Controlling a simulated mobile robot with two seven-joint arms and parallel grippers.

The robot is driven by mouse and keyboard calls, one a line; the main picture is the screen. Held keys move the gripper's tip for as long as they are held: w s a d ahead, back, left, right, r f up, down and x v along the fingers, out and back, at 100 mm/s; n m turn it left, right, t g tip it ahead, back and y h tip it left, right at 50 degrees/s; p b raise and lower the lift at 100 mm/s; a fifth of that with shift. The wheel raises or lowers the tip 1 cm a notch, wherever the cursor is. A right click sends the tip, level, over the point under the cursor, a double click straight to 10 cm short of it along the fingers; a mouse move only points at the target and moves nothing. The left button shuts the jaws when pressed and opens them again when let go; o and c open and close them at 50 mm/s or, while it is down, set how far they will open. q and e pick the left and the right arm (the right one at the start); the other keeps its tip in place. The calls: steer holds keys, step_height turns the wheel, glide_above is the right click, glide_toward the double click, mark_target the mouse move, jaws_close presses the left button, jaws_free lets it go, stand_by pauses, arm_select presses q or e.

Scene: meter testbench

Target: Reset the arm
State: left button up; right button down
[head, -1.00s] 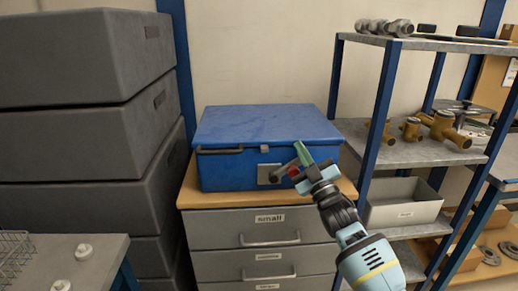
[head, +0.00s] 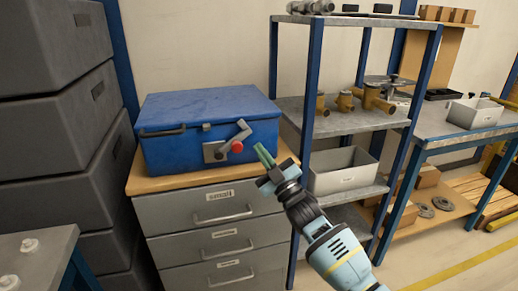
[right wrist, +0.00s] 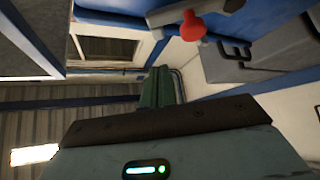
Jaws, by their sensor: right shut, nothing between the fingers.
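My right gripper (head: 264,155) has green fingers and is shut and empty. In the head view it is in front of the right side of the blue box, apart from its latch lever. In the right wrist view the fingers (right wrist: 160,88) are together with nothing held. The blue box (head: 205,108) has a closed lid and stands on a wood-topped drawer cabinet. Its grey latch lever (head: 243,132) with a red knob (head: 237,146) is on the front. The red knob (right wrist: 192,27) also shows at the top of the right wrist view. My left gripper is not in view.
A blue-framed shelf rack (head: 315,100) stands right of the cabinet, with brass valves (head: 345,101) and a white bin (head: 342,172). Stacked grey crates (head: 50,130) stand left. A workbench (head: 455,128) is at the right. Open floor (head: 430,262) lies at lower right.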

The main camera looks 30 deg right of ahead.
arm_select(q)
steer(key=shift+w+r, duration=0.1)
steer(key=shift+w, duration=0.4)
arm_select(e)
steer(key=shift+f, duration=0.1)
